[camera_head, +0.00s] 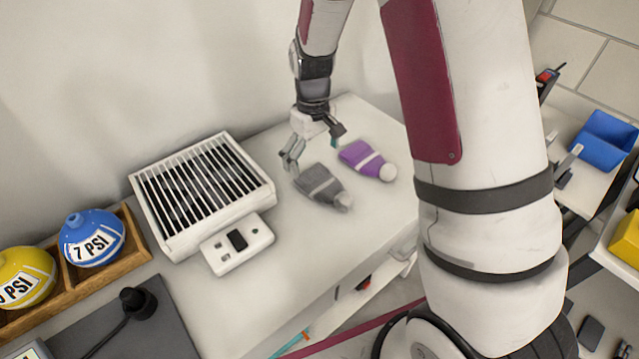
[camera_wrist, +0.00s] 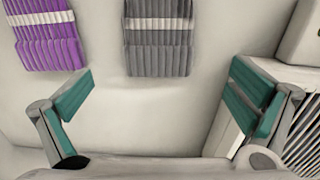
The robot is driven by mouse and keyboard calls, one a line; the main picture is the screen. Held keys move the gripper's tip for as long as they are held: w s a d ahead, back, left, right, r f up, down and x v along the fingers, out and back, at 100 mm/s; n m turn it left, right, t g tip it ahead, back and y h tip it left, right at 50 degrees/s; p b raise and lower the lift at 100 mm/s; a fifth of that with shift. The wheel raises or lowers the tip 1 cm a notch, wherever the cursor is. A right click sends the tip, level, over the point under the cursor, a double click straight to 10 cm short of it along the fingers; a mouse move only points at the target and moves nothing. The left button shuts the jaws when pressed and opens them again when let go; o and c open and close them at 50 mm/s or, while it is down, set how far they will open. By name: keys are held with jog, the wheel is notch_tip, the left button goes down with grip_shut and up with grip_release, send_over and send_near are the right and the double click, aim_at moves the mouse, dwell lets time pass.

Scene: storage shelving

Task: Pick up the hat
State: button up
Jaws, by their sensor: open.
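Two knitted hats lie flat on the white tabletop. The grey hat (camera_head: 318,184) has a pale stripe and a pale pompom, and it also shows in the wrist view (camera_wrist: 158,48). The purple hat (camera_head: 359,155) has a white stripe and a white pompom, and it shows at the upper left of the wrist view (camera_wrist: 50,46). My gripper (camera_head: 312,150) is open and empty at the back of the table, beside the hats' brim ends. In the wrist view my gripper's teal-padded fingers (camera_wrist: 163,92) are spread wide, with the grey hat's brim ahead of the gap between them. Neither finger touches a hat.
A white slatted device (camera_head: 262,240) stands left of the hats, near one finger in the wrist view. A wooden tray (camera_head: 134,243) holds blue (camera_head: 90,228) and yellow (camera_head: 24,290) balls. A wall stands behind. The tabletop in front of the hats is clear.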

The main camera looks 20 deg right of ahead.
aim_at(314, 175)
jog(key=shift+w+f+b, duration=0.2)
jog(key=shift+f+b, duration=0.1)
jog(key=shift+f, duration=2.85)
jog(key=c, duration=1.2)
